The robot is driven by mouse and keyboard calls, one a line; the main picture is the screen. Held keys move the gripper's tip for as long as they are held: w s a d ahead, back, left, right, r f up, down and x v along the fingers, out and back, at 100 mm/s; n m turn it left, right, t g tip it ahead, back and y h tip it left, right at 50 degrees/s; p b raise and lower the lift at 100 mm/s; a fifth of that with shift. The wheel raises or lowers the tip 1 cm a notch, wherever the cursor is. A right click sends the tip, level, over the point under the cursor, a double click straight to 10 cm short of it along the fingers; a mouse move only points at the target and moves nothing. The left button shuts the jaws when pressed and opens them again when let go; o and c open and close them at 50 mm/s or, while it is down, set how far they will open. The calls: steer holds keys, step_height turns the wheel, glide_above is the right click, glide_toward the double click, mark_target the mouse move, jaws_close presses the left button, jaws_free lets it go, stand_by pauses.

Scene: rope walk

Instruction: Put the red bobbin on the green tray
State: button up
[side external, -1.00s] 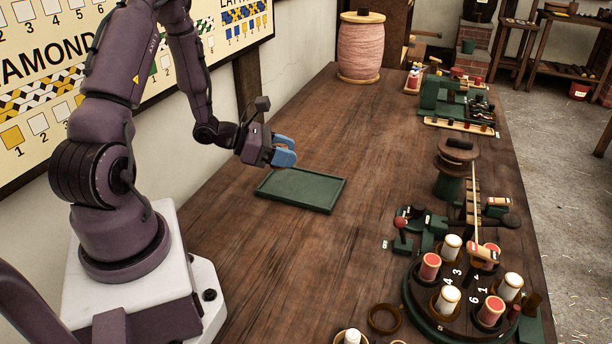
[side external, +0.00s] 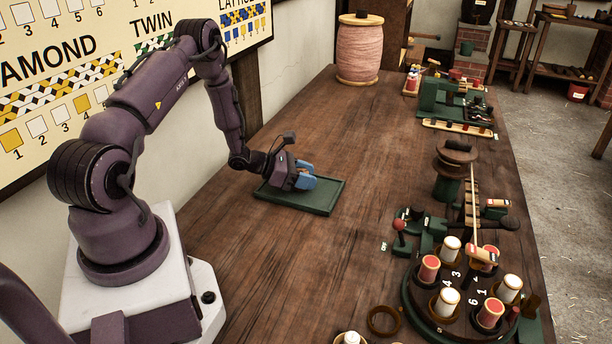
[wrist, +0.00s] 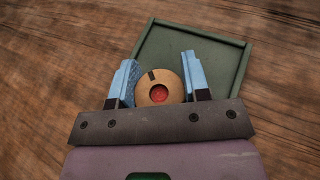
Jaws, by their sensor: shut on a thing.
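My gripper (side external: 308,180) is low over the green tray (side external: 325,203) in the side view, its blue fingers pointing down toward it. In the wrist view, my gripper (wrist: 160,82) is shut on the red bobbin (wrist: 170,76), which shows a round tan end with a red centre and a dark mark. The green tray (wrist: 223,55) lies beyond and below the bobbin there. The bobbin is hidden by the fingers in the side view. I cannot tell whether it touches the tray.
A round dark carousel (side external: 412,303) at the front right holds several red and white bobbins. A big pink spool (side external: 358,52) stands at the back. Green machine parts (side external: 445,100) line the right edge. The table around the tray is clear.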

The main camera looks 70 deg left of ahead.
steer(key=o, duration=0.9)
steer(key=shift+f, duration=0.15)
